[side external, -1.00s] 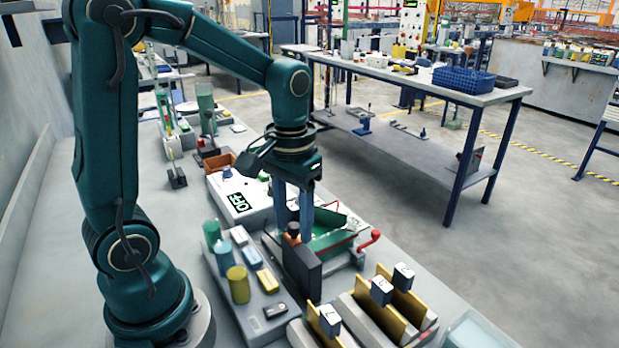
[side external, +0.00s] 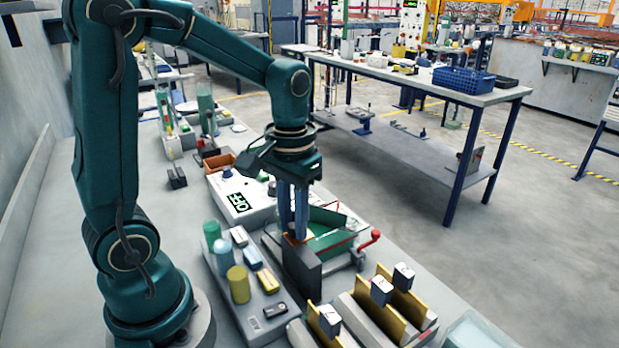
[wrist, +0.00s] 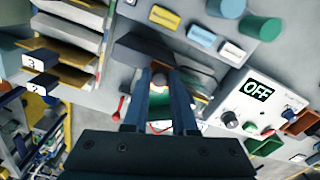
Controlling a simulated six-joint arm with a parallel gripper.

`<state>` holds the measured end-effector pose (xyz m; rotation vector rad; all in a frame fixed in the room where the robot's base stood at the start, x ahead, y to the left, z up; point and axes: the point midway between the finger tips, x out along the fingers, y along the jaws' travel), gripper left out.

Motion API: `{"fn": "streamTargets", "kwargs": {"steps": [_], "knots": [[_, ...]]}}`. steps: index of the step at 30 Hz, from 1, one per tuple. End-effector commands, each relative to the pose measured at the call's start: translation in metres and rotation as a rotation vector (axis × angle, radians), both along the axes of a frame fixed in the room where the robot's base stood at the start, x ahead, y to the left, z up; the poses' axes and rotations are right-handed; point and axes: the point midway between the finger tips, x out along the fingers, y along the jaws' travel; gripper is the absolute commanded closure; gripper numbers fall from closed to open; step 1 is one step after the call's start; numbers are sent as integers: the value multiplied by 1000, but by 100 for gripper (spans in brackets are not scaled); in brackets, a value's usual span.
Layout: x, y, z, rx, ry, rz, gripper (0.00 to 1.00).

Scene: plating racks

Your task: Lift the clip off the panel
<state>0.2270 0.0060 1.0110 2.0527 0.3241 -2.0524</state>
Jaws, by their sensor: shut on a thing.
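A dark panel (side external: 302,272) stands upright beside a green fixture. The orange-brown clip at its top edge is mostly hidden by my fingers in the side view. In the wrist view the rounded top of the clip (wrist: 160,79) shows between my fingertips. My gripper (side external: 295,233) points straight down over the panel's top, its blue fingers shut on the clip. In the wrist view my gripper (wrist: 160,74) has one finger on each side of it. The clip is at the panel's edge; I cannot tell whether it touches.
A green fixture (side external: 330,240) with a red-knobbed handle (side external: 370,238) is just right of the panel. Yellow panels (side external: 396,318) stand in numbered racks in front. A tray (side external: 237,312) of cylinders and blocks lies left. A white box marked OFF (side external: 238,202) stands behind.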

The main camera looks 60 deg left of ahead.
Motion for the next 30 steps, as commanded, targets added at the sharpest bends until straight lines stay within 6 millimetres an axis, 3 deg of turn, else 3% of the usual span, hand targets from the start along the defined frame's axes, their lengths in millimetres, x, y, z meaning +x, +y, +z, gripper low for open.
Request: {"fn": "streamTargets", "kwargs": {"steps": [19,30], "knots": [[0,-1,1,0,-2,-1,100],[1,-37,1,-1,-3,-2,100]]}}
